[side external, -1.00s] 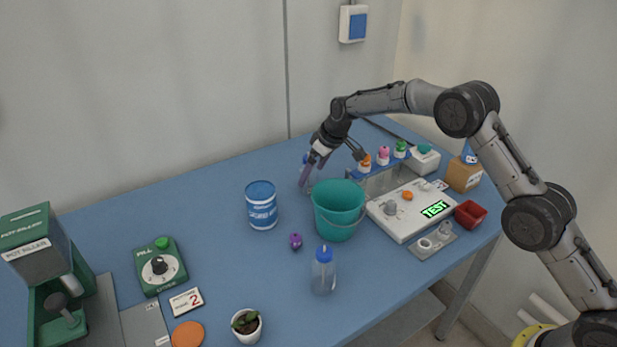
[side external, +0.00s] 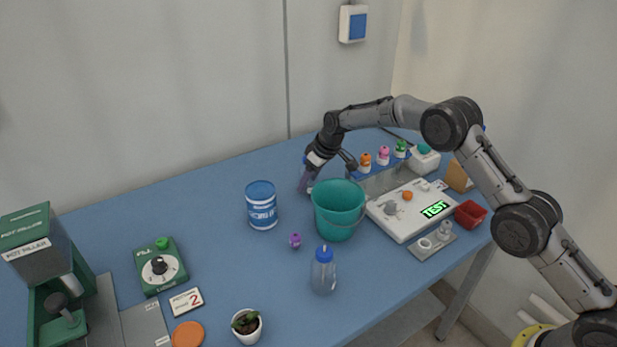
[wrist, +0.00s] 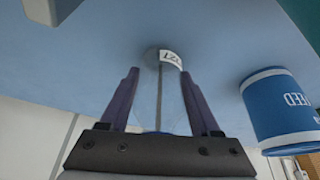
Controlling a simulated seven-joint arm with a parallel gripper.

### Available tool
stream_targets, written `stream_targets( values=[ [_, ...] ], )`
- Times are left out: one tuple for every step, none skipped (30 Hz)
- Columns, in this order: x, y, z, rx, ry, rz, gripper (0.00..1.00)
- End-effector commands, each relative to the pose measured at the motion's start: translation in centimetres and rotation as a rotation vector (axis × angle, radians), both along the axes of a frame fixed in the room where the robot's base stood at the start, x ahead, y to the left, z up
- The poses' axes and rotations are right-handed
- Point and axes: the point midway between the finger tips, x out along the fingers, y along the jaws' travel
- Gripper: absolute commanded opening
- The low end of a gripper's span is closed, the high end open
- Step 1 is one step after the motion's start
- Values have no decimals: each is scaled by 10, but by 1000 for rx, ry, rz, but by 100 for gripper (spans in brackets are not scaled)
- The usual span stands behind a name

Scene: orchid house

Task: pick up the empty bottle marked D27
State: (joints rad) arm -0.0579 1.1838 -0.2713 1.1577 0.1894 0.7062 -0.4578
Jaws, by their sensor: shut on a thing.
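My gripper (side external: 304,186) is low over the back of the blue table, behind the teal bucket. In the wrist view, its two purple fingers (wrist: 159,76) are on either side of a clear bottle (wrist: 171,98) and shut on it. A white label (wrist: 171,59) shows near its far end, but I cannot read its mark surely. In the side view the fingers hide most of this bottle. Another clear bottle with a blue cap (side external: 323,272) stands upright in front of the bucket; no mark on it is readable.
The teal bucket (side external: 338,212) stands close in front of my gripper. A blue-and-white tub (side external: 261,207) is to its left. A device with a TEST display (side external: 410,212) and several small coloured-top items are to the right. The table's back left is clear.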

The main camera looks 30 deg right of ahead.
Motion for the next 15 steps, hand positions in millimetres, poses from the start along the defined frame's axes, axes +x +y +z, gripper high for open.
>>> stream_targets(
  values=[
    [0,0,0,0,0,0,20],
    [0,0,0,0,0,0,14],
    [0,0,0,0,0,0,10],
    [0,0,0,0,0,0,10],
    [0,0,0,0,0,0,10],
    [0,0,0,0,0,0,10],
    [0,0,0,0,0,0,10],
    [0,0,0,0,0,0,10],
    [0,0,1,0,-1,0,10],
    [0,0,2,0,-1,0,10],
    [0,0,4,0,-2,0,10],
    [1,0,7,0,-3,1,10],
    [1,0,11,0,-4,1,10],
    [1,0,15,0,-3,1,10],
    [1,0,21,0,-4,1,10]
  ],
)
